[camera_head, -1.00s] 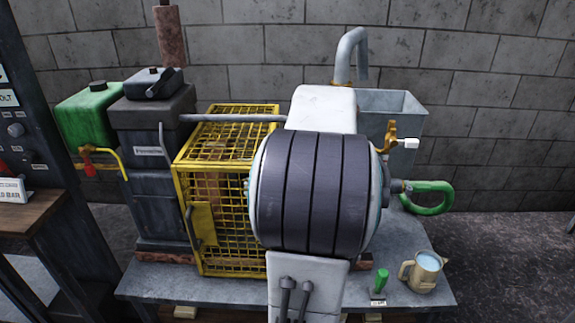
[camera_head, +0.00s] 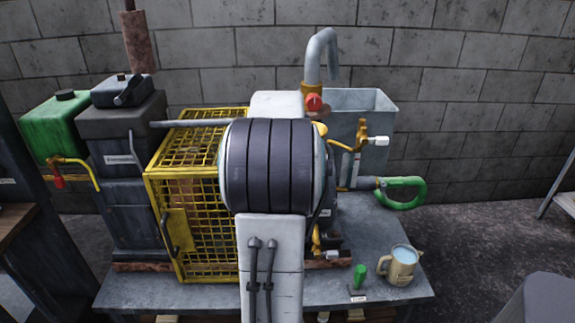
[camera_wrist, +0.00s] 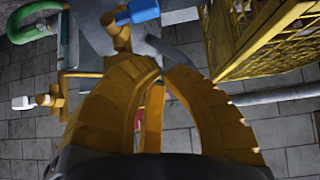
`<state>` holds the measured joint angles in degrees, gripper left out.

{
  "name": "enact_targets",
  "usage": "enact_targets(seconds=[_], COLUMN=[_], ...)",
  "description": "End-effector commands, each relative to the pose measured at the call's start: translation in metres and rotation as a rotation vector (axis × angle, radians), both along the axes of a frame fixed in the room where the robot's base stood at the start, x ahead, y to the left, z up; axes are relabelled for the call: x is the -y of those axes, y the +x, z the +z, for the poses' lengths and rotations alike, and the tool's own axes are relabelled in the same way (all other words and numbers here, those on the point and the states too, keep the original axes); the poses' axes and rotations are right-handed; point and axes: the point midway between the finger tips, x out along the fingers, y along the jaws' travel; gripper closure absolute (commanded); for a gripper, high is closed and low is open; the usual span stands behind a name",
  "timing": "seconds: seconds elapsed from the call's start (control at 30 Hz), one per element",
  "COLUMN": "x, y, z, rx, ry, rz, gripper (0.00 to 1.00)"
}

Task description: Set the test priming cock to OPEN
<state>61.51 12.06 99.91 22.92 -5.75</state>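No readable label tells me which cock is the test priming cock. A brass cock with a white handle (camera_head: 378,141) stands right of my arm, by the grey tank; a white handle (camera_wrist: 22,103) also shows at the left of the wrist view. A cock with a blue handle (camera_wrist: 139,11) is at the top of the wrist view, just beyond my fingertips and apart from them. A red round knob (camera_head: 314,102) sits below the bent grey pipe. My gripper (camera_wrist: 164,73) has its two yellow fingertips together, with nothing seen between them. My arm hides it in the head view.
A yellow mesh guard (camera_head: 205,215) stands left of my arm, close to my right finger in the wrist view. A green hose (camera_head: 400,193), a jug of water (camera_head: 398,266) and a small green handle (camera_head: 360,272) are at the right. The grey tank (camera_head: 362,105) is behind.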

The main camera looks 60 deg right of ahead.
Motion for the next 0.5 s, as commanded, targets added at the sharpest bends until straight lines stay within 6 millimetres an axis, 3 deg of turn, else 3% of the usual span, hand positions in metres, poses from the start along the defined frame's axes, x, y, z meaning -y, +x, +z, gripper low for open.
enact_targets(seconds=[0.23, 0.5], x=[0.025, 0.024], y=[0.014, 0.011], z=[-0.029, -0.058], rx=[-0.001, -0.001], ry=[0.004, 0.000], rz=[0.000, -0.002], gripper=[1.00, 1.00])
